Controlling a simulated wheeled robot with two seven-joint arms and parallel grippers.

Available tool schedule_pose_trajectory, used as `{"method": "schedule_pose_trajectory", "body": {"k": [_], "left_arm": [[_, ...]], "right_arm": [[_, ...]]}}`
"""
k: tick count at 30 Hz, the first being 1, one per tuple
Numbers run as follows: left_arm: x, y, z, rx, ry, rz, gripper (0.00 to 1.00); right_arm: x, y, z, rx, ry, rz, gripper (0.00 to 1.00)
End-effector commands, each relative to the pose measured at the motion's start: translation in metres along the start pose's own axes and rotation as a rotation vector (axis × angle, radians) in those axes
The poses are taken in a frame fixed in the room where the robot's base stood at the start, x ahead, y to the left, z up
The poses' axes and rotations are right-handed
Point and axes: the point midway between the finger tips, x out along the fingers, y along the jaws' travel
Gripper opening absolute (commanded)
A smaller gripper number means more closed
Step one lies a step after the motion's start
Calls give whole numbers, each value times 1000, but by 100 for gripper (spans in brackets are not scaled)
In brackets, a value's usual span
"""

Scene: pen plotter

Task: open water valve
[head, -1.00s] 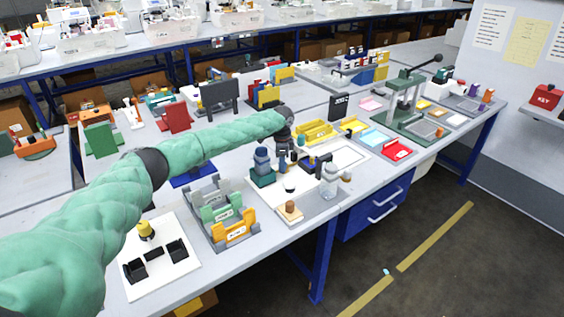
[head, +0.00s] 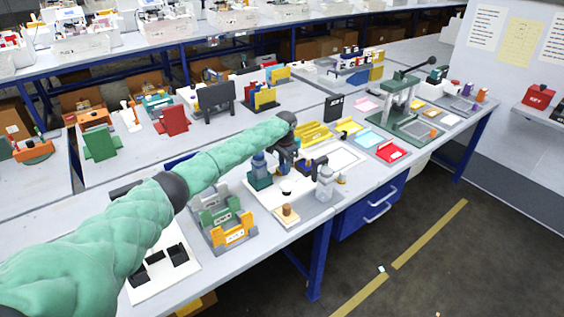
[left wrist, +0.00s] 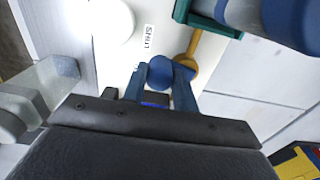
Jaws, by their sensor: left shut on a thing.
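My left gripper (head: 288,160) reaches down over the white board (head: 262,195) on the bench, and the arm partly hides what it holds. In the left wrist view its two blue-grey fingers (left wrist: 160,84) are shut on a round blue knob (left wrist: 160,70), seemingly the valve handle. A yellow-orange lever-like part (left wrist: 187,57) shows just beyond the right finger. A label reading "SHUT" (left wrist: 148,37) lies on the board beyond the fingers. The valve's body is mostly hidden. My right gripper is not in view.
A blue-and-teal device (head: 260,172) stands close to the left of the gripper. A clear bottle (head: 325,183) and a wooden-topped piece (head: 288,214) stand near the front edge. A grey rack with coloured holders (head: 222,218) is at the left.

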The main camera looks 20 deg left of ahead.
Motion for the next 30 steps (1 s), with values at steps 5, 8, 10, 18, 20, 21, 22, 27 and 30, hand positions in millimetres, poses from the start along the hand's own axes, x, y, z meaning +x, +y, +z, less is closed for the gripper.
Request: {"method": "schedule_pose_trajectory", "body": {"k": [5, 8, 10, 18, 20, 21, 22, 27, 30], "left_arm": [[-2, 2, -8, -166, 1, 4, 6], [-2, 3, -12, -261, 0, 3, 6], [-2, 2, -15, -328, 0, 3, 6], [-2, -1, -26, -583, 0, 3, 6], [-2, -1, -29, -635, 1, 3, 6], [-1, -2, -30, -671, 0, 3, 6], [-1, -3, -31, -696, 0, 2, 6], [-1, -6, -35, -822, 0, 2, 6], [-1, -7, -38, -880, 0, 2, 6]], "right_arm": [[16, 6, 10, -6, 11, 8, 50], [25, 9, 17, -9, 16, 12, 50], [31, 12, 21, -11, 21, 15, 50], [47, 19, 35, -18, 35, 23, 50], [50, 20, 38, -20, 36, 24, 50], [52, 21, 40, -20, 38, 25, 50], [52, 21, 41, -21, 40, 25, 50], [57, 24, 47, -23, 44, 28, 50], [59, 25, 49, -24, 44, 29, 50]]}}
